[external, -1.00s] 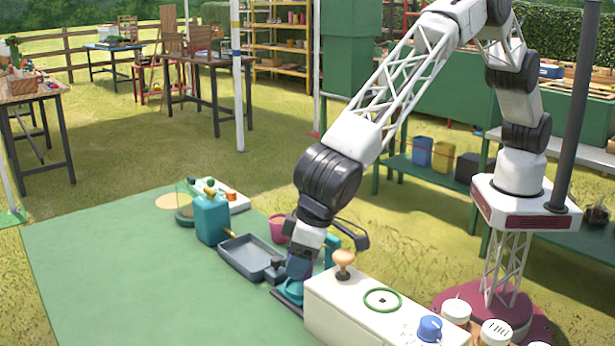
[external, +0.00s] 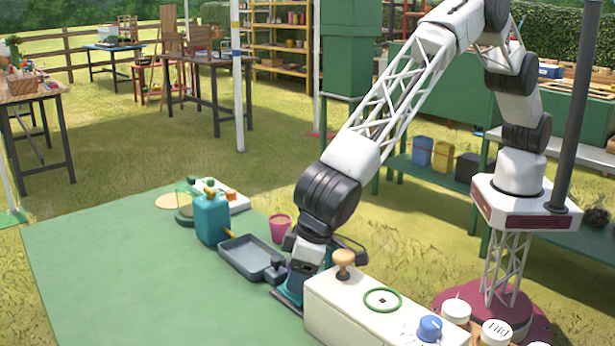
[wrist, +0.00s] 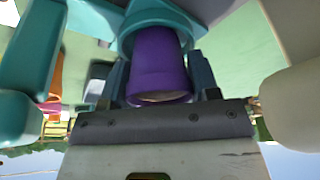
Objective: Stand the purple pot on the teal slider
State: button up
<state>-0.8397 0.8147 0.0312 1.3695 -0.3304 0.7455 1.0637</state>
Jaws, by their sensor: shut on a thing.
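The purple pot (wrist: 158,62) is between the two fingers of my gripper (wrist: 160,78) in the wrist view, and the gripper is shut on it. A round teal part (wrist: 165,17), seemingly of the teal slider, lies just beyond the pot's far end and frames it; I cannot tell whether they touch. In the external view my gripper (external: 297,275) points down, low beside the white box. A little teal (external: 284,294) shows beneath and around it. The arm hides most of the pot and the slider there.
A white box (external: 340,318) with a wooden knob and green ring stands close on the right. A grey tray (external: 247,257), a pink pot (external: 280,227) and a teal can (external: 211,220) stand to the left. The green mat (external: 130,280) is clear at front left.

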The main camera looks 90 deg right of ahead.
jog(key=shift+s+d+f, duration=0.1)
jog(key=shift+d+f, duration=0.05)
jog(key=shift+f, duration=0.7)
jog(key=o, duration=0.8)
jog(key=shift+f, duration=0.1)
jog(key=shift+o, duration=0.7)
jog(key=shift+s+f, duration=0.1)
jog(key=shift+f, duration=0.1)
jog(key=shift+d+r, duration=0.1)
jog(key=shift+o, duration=0.4)
jog(key=shift+r, duration=0.5)
jog(key=v, duration=1.3)
jog(key=shift+w+a+r, duration=0.2)
jog(key=shift+w, duration=0.1)
